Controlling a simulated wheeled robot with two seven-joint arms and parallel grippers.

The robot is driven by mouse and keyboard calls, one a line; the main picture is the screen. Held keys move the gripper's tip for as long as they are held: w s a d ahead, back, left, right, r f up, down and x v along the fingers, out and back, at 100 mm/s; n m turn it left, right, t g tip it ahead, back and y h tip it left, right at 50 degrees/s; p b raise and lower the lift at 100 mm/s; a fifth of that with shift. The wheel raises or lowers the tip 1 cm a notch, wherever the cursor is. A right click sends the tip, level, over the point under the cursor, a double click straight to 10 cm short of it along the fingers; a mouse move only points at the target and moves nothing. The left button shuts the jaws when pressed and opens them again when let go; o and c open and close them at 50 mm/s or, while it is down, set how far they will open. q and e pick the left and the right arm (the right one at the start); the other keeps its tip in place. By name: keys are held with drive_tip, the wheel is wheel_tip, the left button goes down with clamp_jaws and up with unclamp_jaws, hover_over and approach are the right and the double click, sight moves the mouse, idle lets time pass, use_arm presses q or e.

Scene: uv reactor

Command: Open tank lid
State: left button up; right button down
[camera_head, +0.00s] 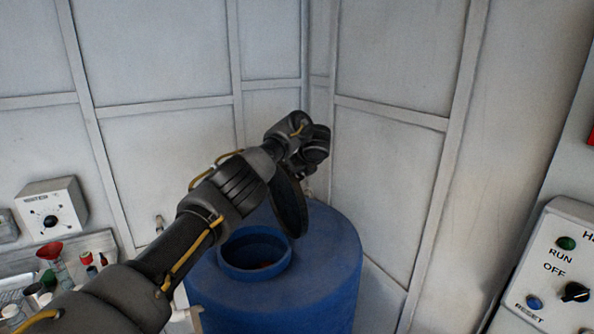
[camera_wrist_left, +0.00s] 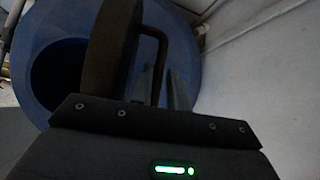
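The blue tank (camera_head: 325,250) stands in the corner with its round mouth (camera_head: 255,250) uncovered. Its dark round lid (camera_head: 289,207) stands steeply tilted up at the right of the mouth; it also shows edge-on in the left wrist view (camera_wrist_left: 108,48). A bent dark handle (camera_wrist_left: 161,45) sticks out from the lid. My left gripper (camera_wrist_left: 162,85) is beside the lid, its two fingers apart with the handle bar between them. A gap shows beside the bar. In the head view the fingers are mostly hidden by my wrist. My right gripper is not in view.
Pale panelled walls stand close behind and right of the tank. A control panel (camera_head: 550,270) with a knob and buttons is at the right. A bench at the left holds a red funnel (camera_head: 49,251), small bottles and a grey dial box (camera_head: 50,208).

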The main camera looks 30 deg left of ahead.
use_arm(q)
drive_tip(key=shift+o, duration=1.4)
drive_tip(key=shift+w, duration=0.1)
drive_tip(key=b+v, duration=0.8)
drive_tip(key=v, duration=0.2)
drive_tip(key=shift+d, duration=0.2)
drive_tip(key=shift+d+r, duration=0.1)
drive_tip(key=shift+r, duration=0.2)
